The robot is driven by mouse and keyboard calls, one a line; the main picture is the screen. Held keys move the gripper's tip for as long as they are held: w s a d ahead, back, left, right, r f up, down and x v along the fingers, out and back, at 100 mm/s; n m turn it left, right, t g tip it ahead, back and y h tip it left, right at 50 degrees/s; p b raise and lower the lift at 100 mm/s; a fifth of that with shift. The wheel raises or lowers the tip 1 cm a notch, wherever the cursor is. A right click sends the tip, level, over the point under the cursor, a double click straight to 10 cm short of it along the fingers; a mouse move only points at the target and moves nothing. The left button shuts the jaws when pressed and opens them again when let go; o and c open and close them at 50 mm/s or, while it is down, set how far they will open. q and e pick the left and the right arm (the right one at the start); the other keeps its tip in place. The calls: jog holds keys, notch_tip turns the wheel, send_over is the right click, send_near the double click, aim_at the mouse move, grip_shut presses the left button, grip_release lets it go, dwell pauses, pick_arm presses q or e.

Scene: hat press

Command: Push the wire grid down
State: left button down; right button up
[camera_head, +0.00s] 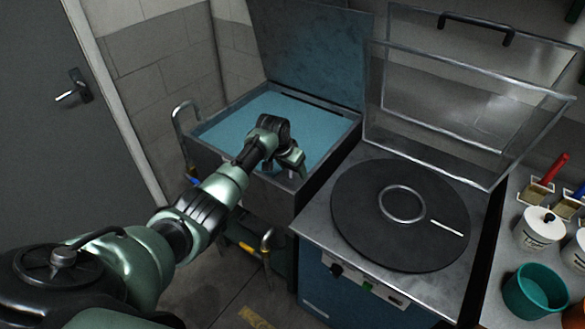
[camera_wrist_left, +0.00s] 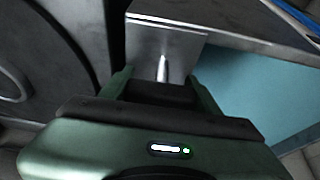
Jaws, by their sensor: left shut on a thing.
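My left gripper (camera_head: 292,164) reaches over the front right part of the open tank (camera_head: 338,139), which holds flat blue-green liquid (camera_head: 264,111). In the left wrist view the gripper (camera_wrist_left: 162,88) is shut on a thin, bright metal rod (camera_wrist_left: 163,68), seen between the two green fingers. The rod stands in front of a grey metal plate (camera_wrist_left: 165,38) at the tank's edge. I cannot make out the wire mesh of the grid in either view, so whether the rod belongs to it is unclear. My right gripper is not in view.
The tank's lid (camera_head: 312,48) stands open behind it. To the right is a press table with a black disc (camera_head: 350,222) and metal ring (camera_head: 402,187), its clear cover (camera_head: 460,100) raised. A teal bowl (camera_head: 535,292) and white pots stand at far right.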

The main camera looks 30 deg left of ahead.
pick_arm(q)
jog(key=c, duration=0.6)
grip_release()
jog(key=shift+s+f, duration=0.15)
jog(key=shift+f, duration=0.15)
jog(key=shift+o, duration=1.2)
jog(key=shift+r, duration=0.1)
jog(key=v, duration=0.7)
jog(key=shift+r, duration=0.3)
